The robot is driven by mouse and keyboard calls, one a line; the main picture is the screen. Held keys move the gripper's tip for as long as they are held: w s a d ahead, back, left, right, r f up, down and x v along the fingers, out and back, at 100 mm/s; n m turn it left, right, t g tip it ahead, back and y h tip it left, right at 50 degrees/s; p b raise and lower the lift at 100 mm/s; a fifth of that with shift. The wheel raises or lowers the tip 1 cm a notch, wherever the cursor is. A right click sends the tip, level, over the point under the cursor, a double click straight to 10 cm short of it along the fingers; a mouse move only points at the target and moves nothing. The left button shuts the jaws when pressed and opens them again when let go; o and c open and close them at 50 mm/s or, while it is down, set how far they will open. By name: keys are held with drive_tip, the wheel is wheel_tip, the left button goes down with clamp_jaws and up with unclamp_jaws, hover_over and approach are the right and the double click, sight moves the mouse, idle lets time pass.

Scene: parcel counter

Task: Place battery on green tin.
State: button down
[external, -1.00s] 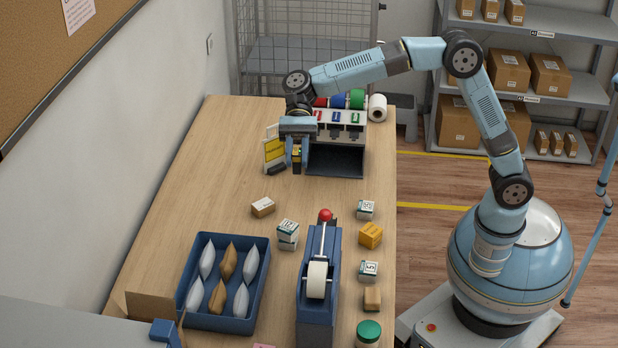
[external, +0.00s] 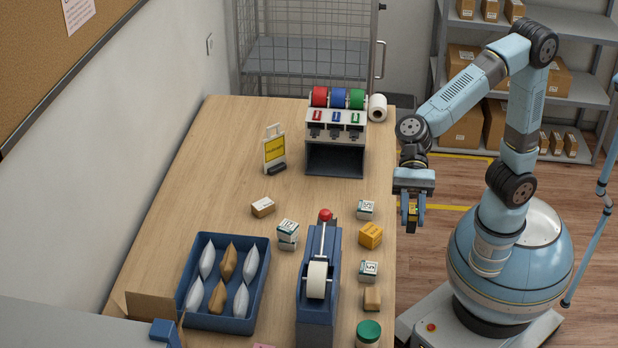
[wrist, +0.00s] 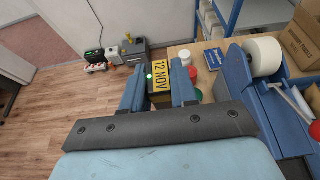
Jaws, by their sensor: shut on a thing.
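My gripper (external: 412,221) is shut on the battery (wrist: 161,72), a small dark block with a yellow face reading "12 NOV". In the external view the battery (external: 412,213) shows small between the fingers, partly hidden by them. My gripper points down just off the counter's right edge, with floor behind it. The green tin (external: 368,331), pale with a green lid, stands upright at the counter's front right corner, cut by the frame's bottom. It is well apart from my gripper.
Several small boxes (external: 370,235) line the counter's right side. A tape dispenser (external: 318,280) stands left of them, beside a blue tray (external: 255,307) of pouches. A tape-roll rack (external: 336,150) and yellow sign (external: 274,152) stand farther back.

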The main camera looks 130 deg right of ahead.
drive_tip(key=s+a+f, duration=0.1)
drive_tip(key=f, duration=0.1)
hover_over(369, 329)
drive_tip(key=f, duration=1.2)
drive_tip(key=s+f, duration=0.1)
drive_tip(key=f, duration=0.5)
drive_tip(key=shift+d+f, duration=0.1)
drive_tip(key=shift+f, duration=0.05)
drive_tip(key=shift+w+f, duration=0.4)
drive_tip(key=shift+f, duration=0.1)
drive_tip(key=shift+w+f, duration=0.1)
drive_tip(key=shift+f, duration=1.45)
drive_tip(key=c, duration=0.9)
unclamp_jaws()
drive_tip(key=shift+f, duration=0.1)
